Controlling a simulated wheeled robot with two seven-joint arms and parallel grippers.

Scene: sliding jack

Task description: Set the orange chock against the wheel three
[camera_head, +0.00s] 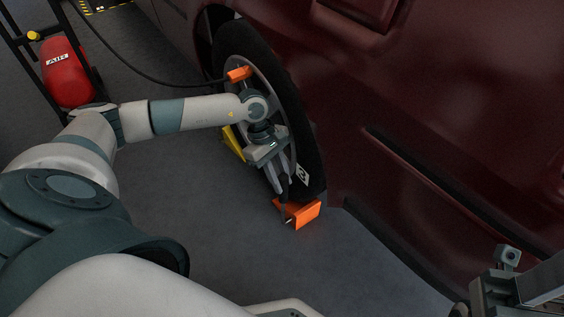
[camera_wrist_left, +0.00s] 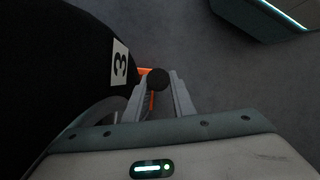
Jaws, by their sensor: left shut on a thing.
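The orange chock (camera_head: 307,214) sits on the floor at the near foot of the dark tire of wheel three (camera_head: 309,158). A white label with a 3 shows on the tire in the left wrist view (camera_wrist_left: 120,62). My left gripper (camera_head: 287,212) points down and is shut on the chock. In the left wrist view, a round black end (camera_wrist_left: 158,79) shows between the fingers, with orange beside it. The chock looks close to the tire, but I cannot tell whether they touch. Part of my right gripper (camera_head: 503,290) shows at the lower right; its fingers are unclear.
A yellow chock (camera_head: 232,143) stands at the wheel's far side. An orange fitting (camera_head: 239,74) on a black hose is at the wheel's upper part. A red air tank (camera_head: 67,78) stands at the upper left. The dark red vehicle body (camera_head: 450,110) fills the right. Grey floor lies clear in front.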

